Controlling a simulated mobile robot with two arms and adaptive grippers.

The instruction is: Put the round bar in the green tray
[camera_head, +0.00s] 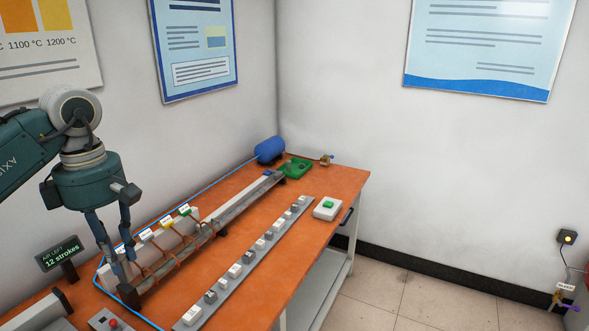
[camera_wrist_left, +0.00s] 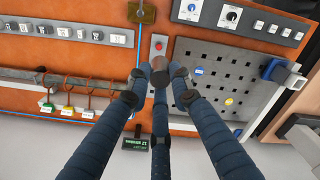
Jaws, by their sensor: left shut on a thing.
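My left gripper (camera_head: 122,272) is over the near left end of the table, its fingers pointing down beside the near end of a long metal rail (camera_head: 249,195). In the left wrist view its fingers (camera_wrist_left: 160,78) are closed together around a small brownish round end, which looks like the end of the round bar (camera_wrist_left: 159,77); the rest of the bar is hidden by the fingers. In the head view the bar cannot be made out. The green tray (camera_head: 297,168) is at the far end of the table, well away from the gripper. My right gripper is not in view.
Copper coils (camera_head: 177,258) with coloured tags surround the rail. A strip of switches (camera_head: 242,263) runs alongside it. A blue tank (camera_head: 270,150) stands behind the tray, and a green-button box (camera_head: 327,208) is near the right edge. A display (camera_head: 60,254) stands at left.

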